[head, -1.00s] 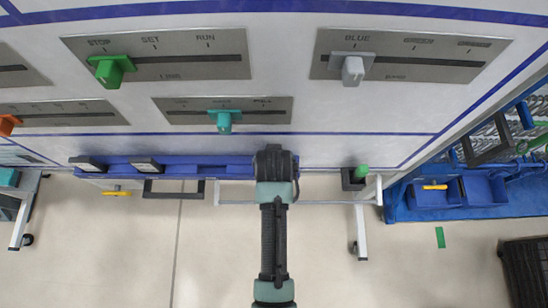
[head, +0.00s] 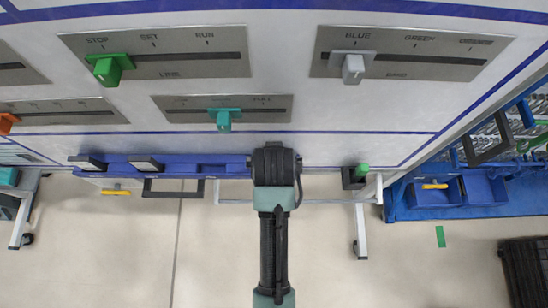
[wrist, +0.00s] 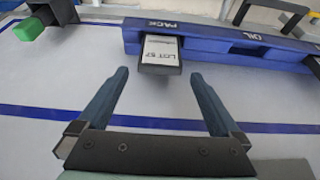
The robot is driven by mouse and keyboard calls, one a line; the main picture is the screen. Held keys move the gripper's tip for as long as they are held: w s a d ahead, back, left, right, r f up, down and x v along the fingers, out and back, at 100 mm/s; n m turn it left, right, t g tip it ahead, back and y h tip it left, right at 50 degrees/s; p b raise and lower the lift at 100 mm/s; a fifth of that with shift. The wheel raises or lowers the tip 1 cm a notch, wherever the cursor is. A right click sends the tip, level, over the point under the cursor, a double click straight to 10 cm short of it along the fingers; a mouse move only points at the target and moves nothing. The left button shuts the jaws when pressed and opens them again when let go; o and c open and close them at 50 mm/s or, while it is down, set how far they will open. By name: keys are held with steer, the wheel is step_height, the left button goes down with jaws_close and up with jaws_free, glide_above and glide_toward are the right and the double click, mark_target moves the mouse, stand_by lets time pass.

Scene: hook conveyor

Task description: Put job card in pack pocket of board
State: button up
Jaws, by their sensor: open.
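The job card (wrist: 160,48), a white label reading "LOT 57" on a dark backing, stands at the end of the blue board rail marked PACK in the wrist view. It looks seated in the pack pocket (wrist: 172,27) and sticks out toward me. My gripper (wrist: 160,75) is open, its two fingers spread on either side of the card's near end with nothing held. In the head view, the blue board rail (head: 212,169) shows left of my arm. My arm hides its right end, the card and my fingers there.
Two more dark-and-white cards (head: 88,162) (head: 146,163) sit along the rail to the left. A green-topped dark holder (head: 354,176) stands to the right. Slider panels (head: 410,55) cover the white board. Blue bins (head: 435,195) are at the far right; floor is open below.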

steer(key=v, duration=0.6)
steer(key=shift+r, duration=0.35)
steer(key=shift+s, duration=0.15)
